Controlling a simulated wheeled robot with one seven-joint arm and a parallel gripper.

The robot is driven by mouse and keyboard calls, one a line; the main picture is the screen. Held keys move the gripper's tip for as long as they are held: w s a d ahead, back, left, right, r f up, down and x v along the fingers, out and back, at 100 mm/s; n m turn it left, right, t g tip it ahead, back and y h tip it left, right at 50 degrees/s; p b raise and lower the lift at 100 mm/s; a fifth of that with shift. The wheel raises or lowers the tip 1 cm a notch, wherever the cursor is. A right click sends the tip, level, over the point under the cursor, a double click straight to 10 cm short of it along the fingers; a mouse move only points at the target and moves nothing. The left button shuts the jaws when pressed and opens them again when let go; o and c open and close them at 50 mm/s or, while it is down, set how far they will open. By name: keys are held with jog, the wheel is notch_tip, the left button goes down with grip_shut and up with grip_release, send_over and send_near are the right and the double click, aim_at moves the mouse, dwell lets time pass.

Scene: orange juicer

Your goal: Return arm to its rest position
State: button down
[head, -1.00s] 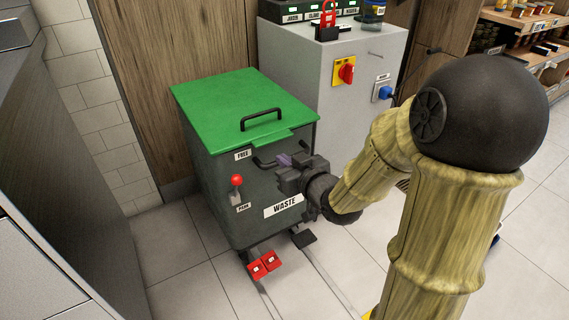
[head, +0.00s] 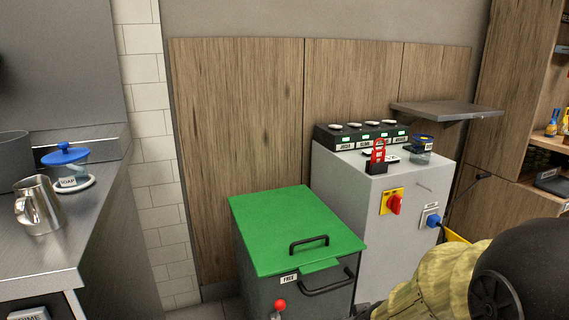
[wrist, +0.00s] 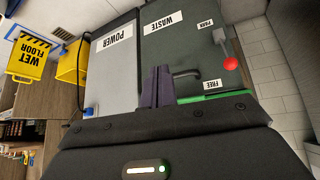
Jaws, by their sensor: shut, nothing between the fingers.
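My gripper (wrist: 157,88) shows in the wrist view, its dark purple fingers shut together with nothing between them. In the head view only part of my arm shows at the lower right, and the gripper is out of the picture. The waste bin with the green lid (head: 295,231) stands in front of the wood panels, its lid closed. In the wrist view the bin's dark front (wrist: 180,50) appears upside down beyond my fingers, with its handle near them. I cannot tell the exact gap.
A grey power cabinet (head: 375,225) with a red switch (head: 395,204) and a blue plug stands right of the bin. A steel counter (head: 50,262) with a metal pitcher (head: 38,207) is at left. A yellow wet floor sign (wrist: 30,60) shows in the wrist view.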

jog(key=s+r+m+g+p, duration=0.1)
jog(key=s+r+g+p, duration=0.35)
jog(key=s, duration=0.45)
jog(key=w+p+v, duration=0.2)
jog(key=p+v, duration=1)
jog(key=w+r+p+v, duration=0.1)
jog(key=w+p+v, duration=0.2)
jog(key=p+v, duration=0.9)
jog(key=w+p+v, duration=0.2)
jog(key=p+v, duration=0.9)
jog(key=p, duration=0.2)
jog(key=shift+w+a+r, duration=0.35)
jog(key=shift+w+r, duration=0.15)
jog(key=shift+r, duration=0.25)
